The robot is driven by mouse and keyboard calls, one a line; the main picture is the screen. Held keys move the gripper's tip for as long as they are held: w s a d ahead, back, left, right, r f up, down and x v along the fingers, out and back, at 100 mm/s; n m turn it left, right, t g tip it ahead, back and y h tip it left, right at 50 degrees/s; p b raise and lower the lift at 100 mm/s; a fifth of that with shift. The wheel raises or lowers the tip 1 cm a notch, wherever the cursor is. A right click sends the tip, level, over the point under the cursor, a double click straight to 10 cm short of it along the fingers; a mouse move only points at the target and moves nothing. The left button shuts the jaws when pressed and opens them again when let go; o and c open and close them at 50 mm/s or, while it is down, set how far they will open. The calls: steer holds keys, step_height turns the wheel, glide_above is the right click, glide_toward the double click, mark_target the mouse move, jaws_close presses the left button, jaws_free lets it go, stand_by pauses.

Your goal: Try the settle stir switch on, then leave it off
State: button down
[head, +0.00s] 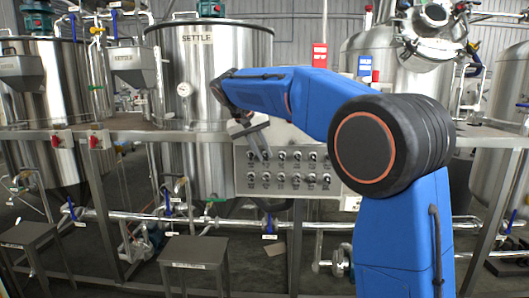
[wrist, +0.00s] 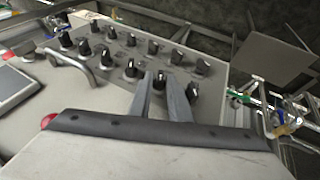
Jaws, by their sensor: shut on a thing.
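The grey control panel (head: 243,184) stands in front of the steel tank marked SETTLE (head: 205,75). It bears two rows of black rotary switches with pale pointers. My gripper (head: 261,157) reaches down to the upper left of these rows. In the wrist view, my gripper's two grey fingers (wrist: 161,84) are shut on one switch knob (wrist: 160,76), standing on either side of it. The labels are too small to read, so I cannot tell if this is the settle stir switch. The fingers partly hide the panel around the knob.
A curved handle (wrist: 75,64) and a dark screen (wrist: 14,86) are on the panel's left in the wrist view. Two stools, one here (head: 194,250), stand in front at the left.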

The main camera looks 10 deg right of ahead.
steer(key=shift+a+h, duration=0.15)
steer(key=shift+h, duration=0.45)
steer(key=shift+f, duration=0.1)
steer(key=c, duration=1.9)
jaws_free()
steer(key=shift+o, duration=0.2)
steer(key=shift+g, duration=0.3)
steer(key=v, duration=1.7)
steer(key=shift+a, duration=0.4)
